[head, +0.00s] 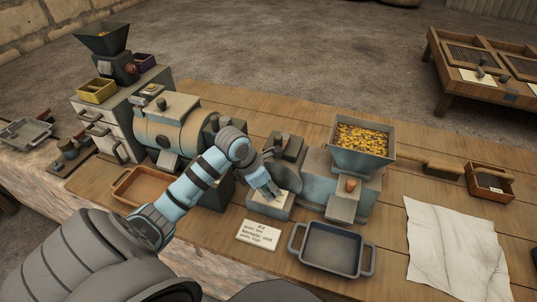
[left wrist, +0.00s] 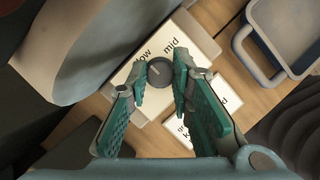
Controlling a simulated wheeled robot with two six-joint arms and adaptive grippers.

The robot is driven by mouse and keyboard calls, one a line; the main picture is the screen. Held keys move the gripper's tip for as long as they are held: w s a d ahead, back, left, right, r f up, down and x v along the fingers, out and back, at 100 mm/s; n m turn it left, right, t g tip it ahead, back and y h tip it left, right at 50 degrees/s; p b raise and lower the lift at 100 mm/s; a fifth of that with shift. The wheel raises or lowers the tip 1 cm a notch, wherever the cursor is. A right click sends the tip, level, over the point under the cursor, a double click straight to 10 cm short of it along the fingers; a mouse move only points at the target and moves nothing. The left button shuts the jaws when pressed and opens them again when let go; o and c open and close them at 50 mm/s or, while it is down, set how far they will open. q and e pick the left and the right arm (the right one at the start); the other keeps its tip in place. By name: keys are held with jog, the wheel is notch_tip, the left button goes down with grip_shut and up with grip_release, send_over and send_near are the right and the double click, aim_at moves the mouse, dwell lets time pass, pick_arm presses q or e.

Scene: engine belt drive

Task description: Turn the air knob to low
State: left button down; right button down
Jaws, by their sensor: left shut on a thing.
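The air knob (left wrist: 160,72) is a small dark round knob on a pale plate (left wrist: 133,92) with the words "low" and "mid" beside it. My left gripper (left wrist: 160,77) is shut on the knob, one green-padded finger on each side. In the head view the left gripper (head: 270,190) reaches down onto the pale control box (head: 270,208) and hides the knob. A short light mark shows on the knob top; I cannot tell for sure which word it points at. My right gripper is not in view.
Behind is a hopper (head: 362,145) of yellow kernels. A white cloth (head: 457,250) lies right; a drum machine (head: 167,122) stands left.

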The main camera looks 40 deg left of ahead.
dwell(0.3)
pick_arm(q)
jog(key=c, duration=1.7)
grip_release()
jog(key=v, duration=1.2)
jog(key=shift+w, duration=0.1)
